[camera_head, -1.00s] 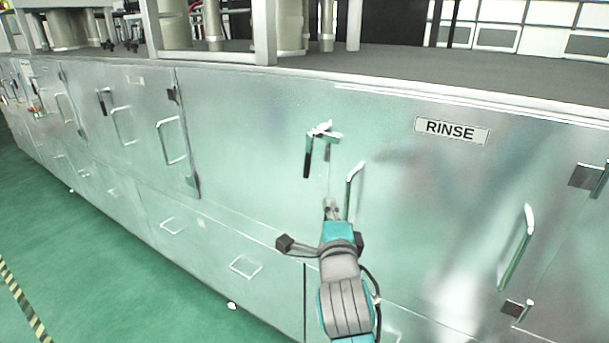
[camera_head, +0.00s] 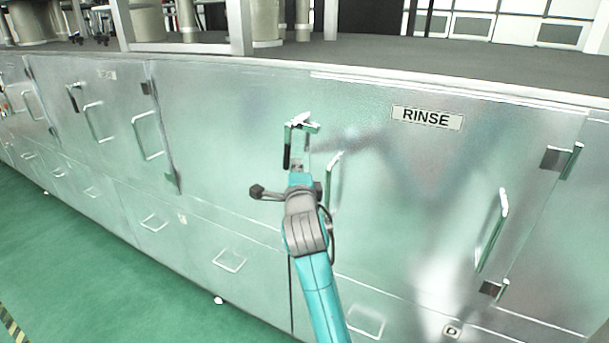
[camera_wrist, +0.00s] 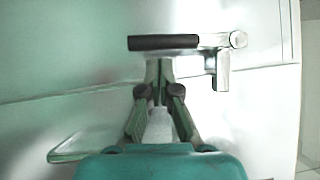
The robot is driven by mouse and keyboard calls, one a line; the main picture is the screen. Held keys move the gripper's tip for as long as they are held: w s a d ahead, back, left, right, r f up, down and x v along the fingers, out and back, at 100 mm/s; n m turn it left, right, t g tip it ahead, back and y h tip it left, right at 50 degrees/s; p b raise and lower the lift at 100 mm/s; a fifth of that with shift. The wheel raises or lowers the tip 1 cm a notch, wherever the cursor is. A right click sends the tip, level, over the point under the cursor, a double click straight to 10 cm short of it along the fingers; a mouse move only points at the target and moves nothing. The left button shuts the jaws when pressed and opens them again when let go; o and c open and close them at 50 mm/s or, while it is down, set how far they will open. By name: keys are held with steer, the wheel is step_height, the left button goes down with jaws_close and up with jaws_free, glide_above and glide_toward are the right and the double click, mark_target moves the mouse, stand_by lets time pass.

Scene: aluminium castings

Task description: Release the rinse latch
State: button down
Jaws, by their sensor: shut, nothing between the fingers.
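The rinse latch (camera_head: 301,123) is a metal bracket with a dark grip on a handle, mounted near the upper edge of the brushed metal door. Its dark grip hangs down at the left in the head view. In the wrist view the latch's black grip (camera_wrist: 163,42) lies across the picture, with its metal pivot at the right. My gripper (camera_head: 297,166) is just below and beside the latch, with fingers shut and empty. In the wrist view my gripper's fingertips (camera_wrist: 160,68) are close under the black grip; whether they touch it I cannot tell.
The RINSE label (camera_head: 427,117) is on the door to the right of the latch. A bar handle (camera_head: 333,180) stands out right beside my gripper. Another handle (camera_head: 492,230) is further right. The green floor (camera_head: 110,265) is free at the left.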

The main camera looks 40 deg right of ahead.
steer(key=shift+w+a, duration=0.1)
steer(key=shift+w, duration=0.4)
steer(key=shift+w+a+m, duration=0.1)
steer(key=shift+w+m, duration=0.15)
steer(key=shift+m, duration=0.05)
